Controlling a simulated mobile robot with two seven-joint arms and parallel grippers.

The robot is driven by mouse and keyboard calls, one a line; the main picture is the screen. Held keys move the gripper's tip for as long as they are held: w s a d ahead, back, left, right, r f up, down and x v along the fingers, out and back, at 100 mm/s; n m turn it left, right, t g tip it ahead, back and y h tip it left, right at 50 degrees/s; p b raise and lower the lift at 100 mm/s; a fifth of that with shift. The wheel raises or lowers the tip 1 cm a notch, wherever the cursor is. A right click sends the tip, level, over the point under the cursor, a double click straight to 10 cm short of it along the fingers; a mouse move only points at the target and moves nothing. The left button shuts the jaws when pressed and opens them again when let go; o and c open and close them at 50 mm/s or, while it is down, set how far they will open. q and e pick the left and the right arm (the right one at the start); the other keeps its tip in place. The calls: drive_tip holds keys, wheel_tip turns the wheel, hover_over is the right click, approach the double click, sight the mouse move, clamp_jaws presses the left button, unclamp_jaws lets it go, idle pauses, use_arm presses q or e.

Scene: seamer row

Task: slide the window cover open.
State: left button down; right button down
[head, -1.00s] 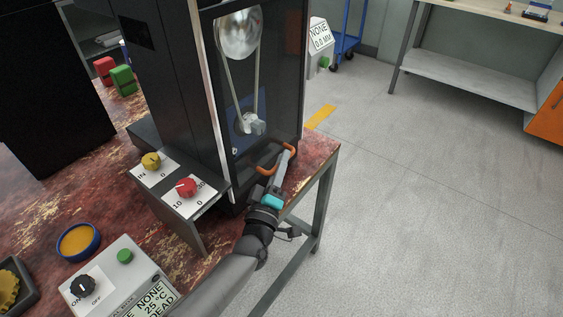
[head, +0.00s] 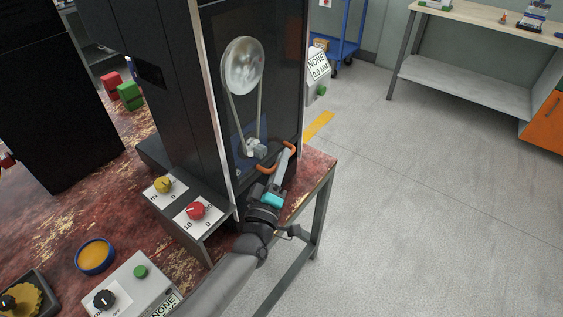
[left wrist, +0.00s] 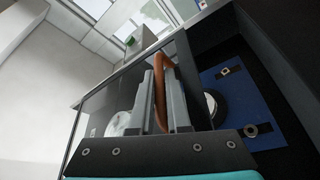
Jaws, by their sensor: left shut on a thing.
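The window cover (head: 283,95) is a dark see-through panel on the front of the tall black machine. Its orange bar handle (head: 262,168) is low on the panel. My left gripper (head: 284,158) is shut on the handle. In the left wrist view, the orange handle (left wrist: 159,88) lies between the two grey fingers (left wrist: 165,85), in front of the tinted cover (left wrist: 103,103). To its right, a blue plate (left wrist: 236,98) inside the machine shows clear of the tint. My right gripper is not in view.
A belt wheel (head: 243,66) turns up behind the cover. A box with a yellow knob (head: 163,185) and a red knob (head: 196,210) stands left of my arm. The machine is near the table edge (head: 325,172). Open floor (head: 430,220) lies to the right.

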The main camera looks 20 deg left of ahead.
use_arm(q)
drive_tip(key=p, duration=1)
approach(281, 78)
drive_tip(key=w+d+f, duration=0.2)
drive_tip(key=w+f, duration=0.1)
drive_tip(key=w, duration=0.1)
drive_tip(key=r+p, duration=0.3)
drive_tip(key=r, duration=0.1)
drive_tip(key=r+p, duration=0.4)
drive_tip(key=shift+w+a+r+p, duration=0.2)
drive_tip(key=shift+w+r+p, duration=0.05)
drive_tip(key=shift+r+p, duration=0.05)
drive_tip(key=c, duration=0.9)
unclamp_jaws()
drive_tip(key=shift+f, duration=0.2)
drive_tip(key=shift+s, duration=0.15)
drive_tip(key=b+v, duration=0.2)
drive_tip(key=v, duration=1.3)
drive_tip(key=shift+d+f, duration=0.1)
drive_tip(key=shift+f, duration=0.05)
